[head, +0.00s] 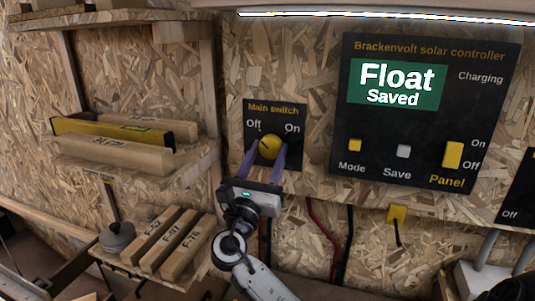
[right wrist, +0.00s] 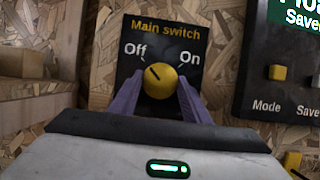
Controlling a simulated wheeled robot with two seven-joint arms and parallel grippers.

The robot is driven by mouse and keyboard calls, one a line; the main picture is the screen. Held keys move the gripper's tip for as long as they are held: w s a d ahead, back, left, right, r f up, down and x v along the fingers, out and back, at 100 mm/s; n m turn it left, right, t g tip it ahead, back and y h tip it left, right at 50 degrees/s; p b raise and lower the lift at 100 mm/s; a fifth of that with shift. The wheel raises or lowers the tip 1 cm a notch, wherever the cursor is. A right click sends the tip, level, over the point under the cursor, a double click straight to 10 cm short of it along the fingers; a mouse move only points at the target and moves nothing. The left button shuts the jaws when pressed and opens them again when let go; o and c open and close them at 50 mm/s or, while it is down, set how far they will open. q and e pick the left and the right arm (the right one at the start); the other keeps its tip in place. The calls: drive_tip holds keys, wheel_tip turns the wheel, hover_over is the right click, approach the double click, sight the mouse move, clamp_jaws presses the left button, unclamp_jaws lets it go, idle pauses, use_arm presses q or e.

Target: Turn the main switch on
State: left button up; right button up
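The main switch (head: 275,122) is a dark plate on the chipboard wall with "Off" at left and "On" at right. Its round yellow knob (head: 269,147) has a dark mark pointing up-left toward "Off". The knob also shows in the right wrist view (right wrist: 161,82). My right gripper (head: 269,150) reaches up from below, its two purple fingers on either side of the knob. In the right wrist view my right gripper (right wrist: 160,92) has its fingertips very close to the knob's sides; I cannot tell whether they press on it. My left gripper is not in view.
The solar controller (head: 430,120), reading "Float Saved", hangs to the right with Mode, Save and Panel controls. Shelves with wooden blocks (head: 115,153) stand at left. A lower shelf holds labelled blocks (head: 170,240) and a grey lidded pot (head: 117,237). Cables (head: 322,232) hang below the controller.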

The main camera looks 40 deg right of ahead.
drive_tip(key=shift+c, duration=1)
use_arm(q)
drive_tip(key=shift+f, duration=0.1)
